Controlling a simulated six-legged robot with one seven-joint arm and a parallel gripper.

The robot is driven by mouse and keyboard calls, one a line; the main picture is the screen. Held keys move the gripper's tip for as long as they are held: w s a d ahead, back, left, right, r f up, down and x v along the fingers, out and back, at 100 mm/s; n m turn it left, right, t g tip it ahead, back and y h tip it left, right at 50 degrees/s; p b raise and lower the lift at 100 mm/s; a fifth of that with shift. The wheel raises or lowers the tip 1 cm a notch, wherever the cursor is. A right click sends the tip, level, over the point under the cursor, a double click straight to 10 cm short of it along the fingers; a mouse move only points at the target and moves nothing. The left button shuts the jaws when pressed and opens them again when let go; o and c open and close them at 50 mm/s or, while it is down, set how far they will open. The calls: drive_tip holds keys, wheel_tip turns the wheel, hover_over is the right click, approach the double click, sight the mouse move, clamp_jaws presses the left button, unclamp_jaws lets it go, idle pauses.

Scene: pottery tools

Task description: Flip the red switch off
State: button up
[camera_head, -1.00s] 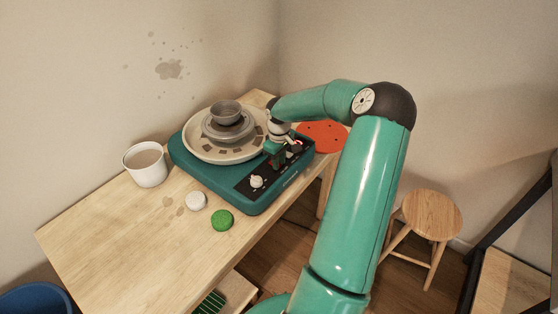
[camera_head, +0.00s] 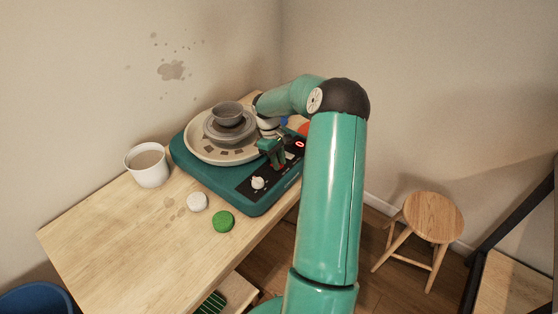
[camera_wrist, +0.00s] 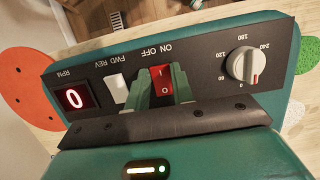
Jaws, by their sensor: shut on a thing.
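The teal pottery wheel base (camera_head: 215,185) sits on the table, with a black control panel (camera_wrist: 205,60) on its front. In the wrist view the red rocker switch (camera_wrist: 161,80), marked I and O, sits under the upside-down ON OFF label. My gripper (camera_wrist: 161,84) has one green finger on each side of the switch and is shut on it. In the head view my gripper (camera_head: 273,157) is at the panel and hides the switch. The red RPM display (camera_wrist: 74,98) reads 0. Which way the rocker is tilted is hard to tell.
A white FWD/REV toggle (camera_wrist: 116,88) and a white speed knob (camera_wrist: 246,65) flank the switch. A grey bowl (camera_head: 227,113) stands on the wheel. A white cup (camera_head: 148,166), white disc (camera_head: 197,202) and green disc (camera_head: 222,221) are on the table (camera_head: 110,235). A stool (camera_head: 433,214) stands right.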

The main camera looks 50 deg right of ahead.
drive_tip(key=o, duration=1)
drive_tip(key=shift+r, duration=0.15)
drive_tip(key=v, duration=1.3)
drive_tip(key=shift+r, duration=0.25)
